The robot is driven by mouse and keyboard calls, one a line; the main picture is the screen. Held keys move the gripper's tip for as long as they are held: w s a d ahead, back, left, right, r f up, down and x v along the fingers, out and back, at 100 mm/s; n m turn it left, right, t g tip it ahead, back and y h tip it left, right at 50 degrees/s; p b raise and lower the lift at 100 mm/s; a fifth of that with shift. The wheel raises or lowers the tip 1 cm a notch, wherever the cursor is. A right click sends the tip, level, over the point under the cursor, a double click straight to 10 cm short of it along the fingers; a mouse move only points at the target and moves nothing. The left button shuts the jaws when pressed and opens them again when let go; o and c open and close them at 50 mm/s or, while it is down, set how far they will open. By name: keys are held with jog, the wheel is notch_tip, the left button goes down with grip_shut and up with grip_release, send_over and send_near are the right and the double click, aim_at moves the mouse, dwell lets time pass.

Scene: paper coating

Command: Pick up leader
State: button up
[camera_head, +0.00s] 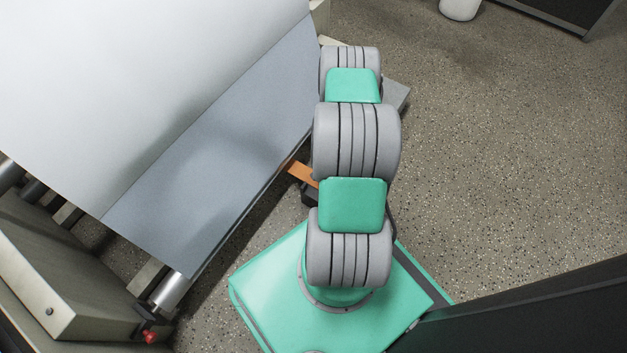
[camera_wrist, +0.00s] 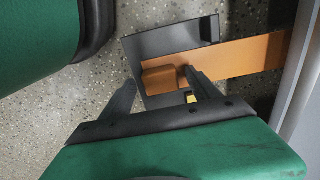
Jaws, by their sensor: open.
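An orange-brown strip, which looks like the leader (camera_wrist: 250,57), runs from the right edge into a black holder (camera_wrist: 160,42) in the wrist view. Its left end has a short thick brown block (camera_wrist: 160,80). My gripper (camera_wrist: 158,76) is open, with one dark finger on each side of this block. The right fingertip overlaps the strip in the picture; I cannot tell whether either finger touches it. In the head view, a short piece of the strip (camera_head: 302,172) shows beside my arm, which hides my gripper.
A large sheet of pale paper (camera_head: 150,70) slopes down over a grey-blue surface (camera_head: 225,130) on the left. Metal rollers (camera_head: 168,290) and a machine frame (camera_head: 60,285) stand at lower left. A dark panel (camera_head: 540,310) stands at lower right.

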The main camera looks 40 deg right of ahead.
jog(key=shift+w, duration=0.1)
jog(key=shift+c, duration=0.4)
jog(key=c, duration=1.4)
jog(key=shift+r+p, duration=0.15)
jog(key=shift+p, duration=0.15)
